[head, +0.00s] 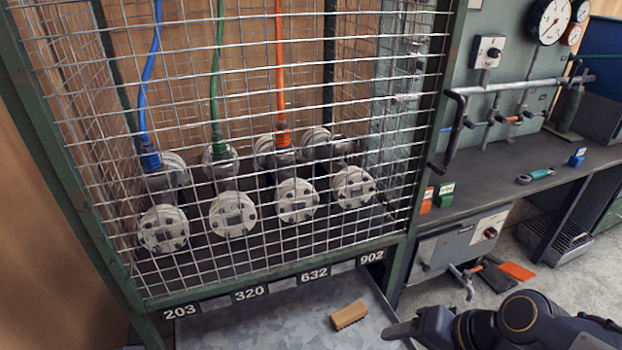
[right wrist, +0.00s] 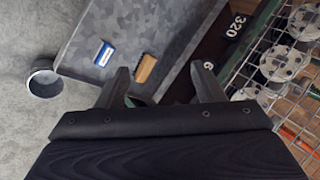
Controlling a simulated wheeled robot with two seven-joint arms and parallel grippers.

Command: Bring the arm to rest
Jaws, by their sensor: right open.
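My right arm comes in at the lower right of the head view, with a dark gripper finger (head: 402,330) beside the grey metal tray (head: 235,328). In the right wrist view my right gripper (right wrist: 163,78) has its two fingers spread wide, with nothing between them. The fingers point toward the tray edge and the cage front. My left gripper is not in view.
A green-framed wire cage (head: 425,130) holds several flanged pipes (head: 232,214) behind its mesh. A wooden block (head: 348,315) lies on the tray, near a blue-and-white item (right wrist: 104,54). A grey cup (right wrist: 44,80) stands beside the tray. A workbench (head: 490,180) is at right.

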